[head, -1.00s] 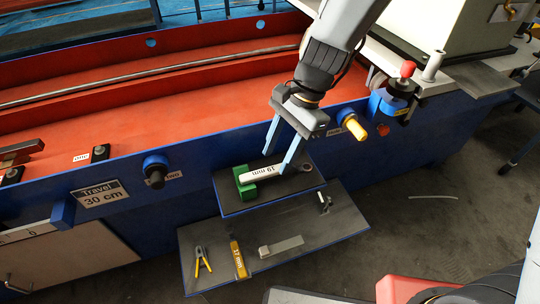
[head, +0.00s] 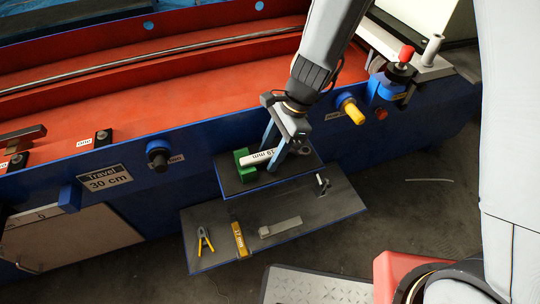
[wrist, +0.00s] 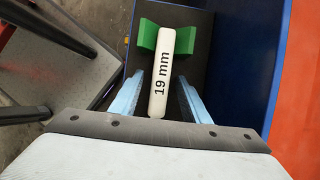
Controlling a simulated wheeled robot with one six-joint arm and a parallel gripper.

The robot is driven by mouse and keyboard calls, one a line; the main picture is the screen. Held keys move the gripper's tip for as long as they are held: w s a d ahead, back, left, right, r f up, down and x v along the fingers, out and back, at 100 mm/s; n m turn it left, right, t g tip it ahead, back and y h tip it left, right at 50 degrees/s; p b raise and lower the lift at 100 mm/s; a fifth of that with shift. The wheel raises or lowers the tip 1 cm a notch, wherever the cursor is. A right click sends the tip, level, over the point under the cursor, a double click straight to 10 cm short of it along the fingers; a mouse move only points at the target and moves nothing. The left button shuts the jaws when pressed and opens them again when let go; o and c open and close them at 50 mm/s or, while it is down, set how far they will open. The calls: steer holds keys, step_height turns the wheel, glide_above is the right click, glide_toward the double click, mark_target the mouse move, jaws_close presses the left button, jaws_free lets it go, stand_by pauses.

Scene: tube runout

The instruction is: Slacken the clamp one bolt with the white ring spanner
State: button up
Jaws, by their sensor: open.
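The white ring spanner (head: 258,157), marked 19 mm, lies on a small dark shelf with its left part in a green holder (head: 241,168). In the wrist view the spanner (wrist: 161,85) runs between my fingers, with its far end in the green holder (wrist: 147,36). My gripper (head: 274,158) is open, with one light blue finger on each side of the handle; I cannot tell whether either touches it.
A lower shelf (head: 290,245) holds pliers (head: 204,240), a yellow 17 mm tool (head: 240,240) and a grey bar (head: 280,227). A yellow-handled fitting (head: 351,110) and a black-and-blue knob (head: 158,155) stick out of the blue bench wall (head: 205,150).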

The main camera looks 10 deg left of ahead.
mark_target(270, 152)
steer(key=shift+f, duration=0.1)
jaws_close()
step_height(270, 152, up, 10)
steer(key=shift+r+p, duration=0.1)
steer(key=shift+p, duration=0.95)
